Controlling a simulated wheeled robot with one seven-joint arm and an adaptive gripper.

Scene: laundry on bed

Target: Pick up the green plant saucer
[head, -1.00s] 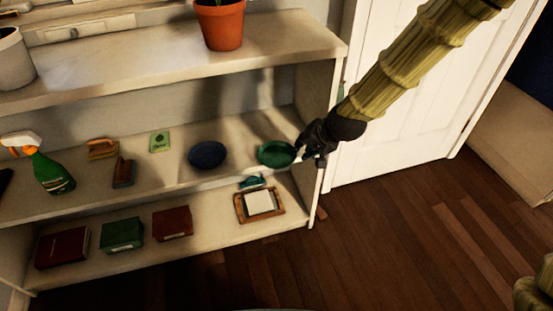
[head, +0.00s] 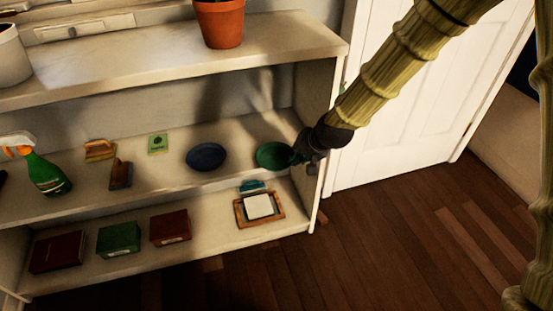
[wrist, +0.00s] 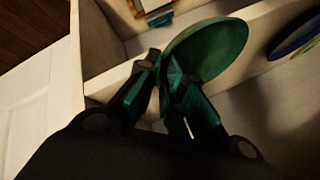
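The green plant saucer (head: 272,155) lies near the right end of the middle shelf (head: 120,201), and I cannot tell any lift off the board. It also shows in the wrist view (wrist: 214,48), beyond my fingertips. My gripper (head: 298,156) reaches in from the right, at the saucer's right edge. In the wrist view my gripper (wrist: 163,62) has its fingertips close together, with the near rim of the saucer between them. It looks shut on that rim. The fingers hide part of the rim.
A blue saucer (head: 206,157) lies left of the green one. The shelf's right side panel (head: 318,105) stands beside my gripper. A framed item (head: 259,207) and a teal-handled thing (head: 252,186) lie below. A terracotta pot (head: 220,24) stands above. A white door (head: 420,95) is to the right.

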